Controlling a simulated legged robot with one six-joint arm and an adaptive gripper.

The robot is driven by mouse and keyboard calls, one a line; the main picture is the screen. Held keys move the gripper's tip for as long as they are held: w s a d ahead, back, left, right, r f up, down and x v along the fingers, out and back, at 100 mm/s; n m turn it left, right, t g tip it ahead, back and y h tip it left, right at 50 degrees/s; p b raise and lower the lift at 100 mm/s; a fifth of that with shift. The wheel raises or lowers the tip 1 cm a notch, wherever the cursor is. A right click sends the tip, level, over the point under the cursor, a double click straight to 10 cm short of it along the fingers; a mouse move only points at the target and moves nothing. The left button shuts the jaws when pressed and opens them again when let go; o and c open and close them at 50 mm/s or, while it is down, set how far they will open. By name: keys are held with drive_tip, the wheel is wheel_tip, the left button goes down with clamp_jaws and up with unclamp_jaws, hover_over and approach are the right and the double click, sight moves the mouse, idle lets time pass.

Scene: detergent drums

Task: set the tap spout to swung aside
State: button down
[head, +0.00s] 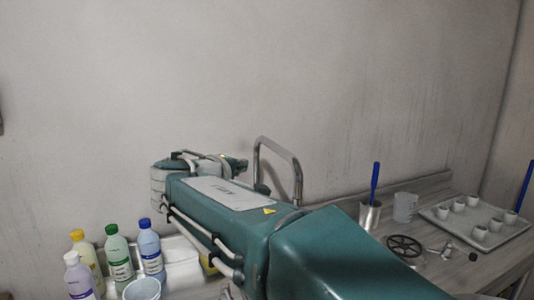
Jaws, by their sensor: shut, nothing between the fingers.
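The tap spout (279,147) is a grey metal arch that rises behind my arm at the middle of the head view. Its outlet leg comes down on the right, and the tap's base and the foot of the arch are hidden by my arm. My gripper (240,163) shows only in part, small and dark, beyond my teal arm and just left of the spout's upright. It is shut and holds nothing. I cannot tell whether it touches the spout.
Several capped bottles (119,256) and a white tub (142,289) stand at lower left. On the right are a metal cup with a blue handle (370,212), a clear beaker (404,207), a black handwheel (404,246), a metal fitting (446,250) and a tray of small cups (443,214). A wall stands close behind.

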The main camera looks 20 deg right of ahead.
sight(275, 151)
drive_tip(key=shift+t, duration=0.3)
drive_tip(key=shift+s+d+r+x, duration=0.15)
drive_tip(key=shift+s+d+x, duration=0.1)
drive_tip(key=shift+x, duration=1.9)
drive_tip(key=shift+s+d+r+x, duration=0.1)
drive_tip(key=shift+d+r+x, duration=0.1)
drive_tip(key=shift+x, duration=2)
drive_tip(key=shift+s+d+r+x, duration=0.1)
drive_tip(key=shift+s+d+x, duration=0.15)
drive_tip(key=shift+x, duration=1.9)
drive_tip(key=shift+a, duration=0.2)
drive_tip(key=shift+n, duration=0.3)
